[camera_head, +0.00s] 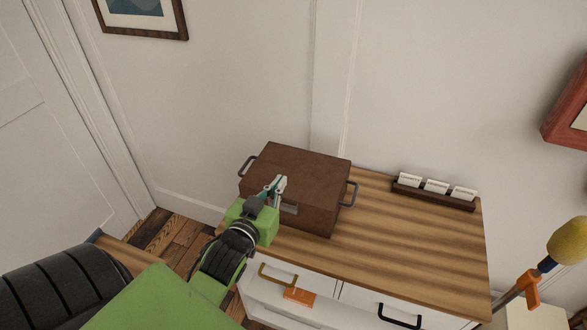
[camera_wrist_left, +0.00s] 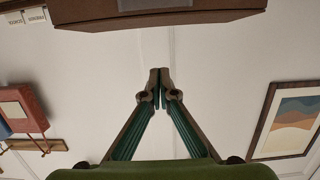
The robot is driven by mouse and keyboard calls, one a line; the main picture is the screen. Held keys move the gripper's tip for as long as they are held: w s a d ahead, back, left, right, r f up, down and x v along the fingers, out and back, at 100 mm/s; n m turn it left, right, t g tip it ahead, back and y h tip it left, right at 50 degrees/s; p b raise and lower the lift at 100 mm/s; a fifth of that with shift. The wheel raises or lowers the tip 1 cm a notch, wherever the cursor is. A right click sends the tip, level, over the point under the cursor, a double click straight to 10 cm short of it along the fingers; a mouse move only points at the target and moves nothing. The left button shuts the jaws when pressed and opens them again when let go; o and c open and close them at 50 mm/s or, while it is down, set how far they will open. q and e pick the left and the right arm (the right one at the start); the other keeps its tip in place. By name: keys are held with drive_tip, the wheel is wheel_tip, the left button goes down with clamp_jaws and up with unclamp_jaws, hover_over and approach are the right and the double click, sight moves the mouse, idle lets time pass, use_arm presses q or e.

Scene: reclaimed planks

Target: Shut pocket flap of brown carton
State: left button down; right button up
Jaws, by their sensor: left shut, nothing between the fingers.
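The brown carton (camera_head: 300,172) is a dark brown box with a grey handle on each side, standing on the wooden top of a cabinet. Its top looks flat and closed. In the left wrist view the shut fingers (camera_wrist_left: 160,78) point at the wall, with the carton (camera_wrist_left: 150,12) at the top edge. My right gripper is not in view.
The cabinet top (camera_head: 400,245) is clear right of the carton. A dark rack (camera_head: 434,194) with white cards stands at the back right. Below are white drawers with a brass handle (camera_head: 278,276), a black handle (camera_head: 400,316) and an orange label (camera_head: 299,296). A wall stands close behind.

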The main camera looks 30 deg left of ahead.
use_arm(q)
drive_tip(key=w, duration=0.1)
drive_tip(key=p, duration=0.2)
hover_over(293, 181)
drive_tip(key=shift+w+f, duration=0.1)
drive_tip(key=shift+f, duration=0.5)
wheel_tip(293, 181, down, 3)
drive_tip(key=shift+r, duration=0.1)
drive_tip(key=shift+f, duration=0.7)
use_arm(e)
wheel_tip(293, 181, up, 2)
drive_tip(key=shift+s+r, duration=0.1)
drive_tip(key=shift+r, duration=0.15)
